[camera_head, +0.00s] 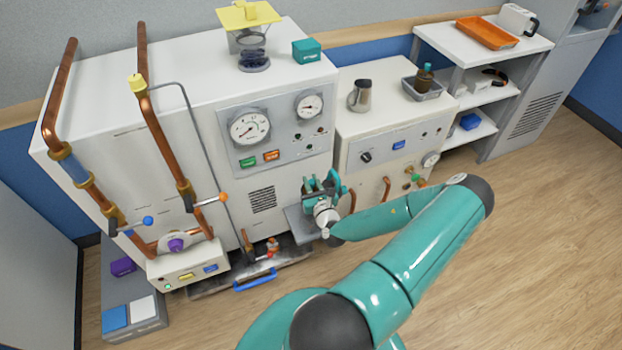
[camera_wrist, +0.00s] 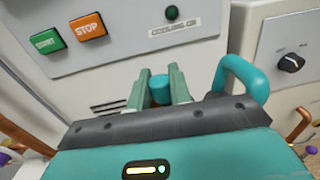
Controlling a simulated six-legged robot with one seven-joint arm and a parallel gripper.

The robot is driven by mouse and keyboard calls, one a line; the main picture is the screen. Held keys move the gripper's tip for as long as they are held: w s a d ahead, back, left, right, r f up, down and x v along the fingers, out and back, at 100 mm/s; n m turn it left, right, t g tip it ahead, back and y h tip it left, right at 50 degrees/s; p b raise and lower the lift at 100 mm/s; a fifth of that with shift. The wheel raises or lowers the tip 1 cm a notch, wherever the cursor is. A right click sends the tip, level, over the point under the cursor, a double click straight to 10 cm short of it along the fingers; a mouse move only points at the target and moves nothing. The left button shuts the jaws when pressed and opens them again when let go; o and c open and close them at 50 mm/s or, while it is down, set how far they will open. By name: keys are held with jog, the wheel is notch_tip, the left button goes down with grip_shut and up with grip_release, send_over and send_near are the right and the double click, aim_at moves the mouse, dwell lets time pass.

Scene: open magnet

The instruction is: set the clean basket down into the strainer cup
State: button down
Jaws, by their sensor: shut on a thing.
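My gripper (camera_head: 318,186) is in front of the large white machine, above a small grey shelf (camera_head: 298,224). In the wrist view my gripper (camera_wrist: 162,84) has its two fingers closed on a small teal cylinder (camera_wrist: 160,92), probably the top of the basket. The rest of the held thing is hidden behind the gripper body. I cannot clearly pick out the strainer cup in either view; my gripper and arm cover part of the shelf area.
The white machine (camera_head: 120,110) has gauges (camera_head: 249,128), green and orange buttons and copper pipes (camera_head: 150,110) with valve levers on the left. A lower white unit (camera_head: 385,120) stands to the right. A low tray with a blue handle (camera_head: 255,280) lies below. Floor (camera_head: 530,240) is clear at right.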

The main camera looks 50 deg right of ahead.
jog(key=shift+a+f, duration=0.1)
jog(key=shift+f, duration=6.3)
jog(key=c, duration=1.2)
grip_release()
jog(key=v, duration=1.3)
jog(key=shift+s+a, duration=0.3)
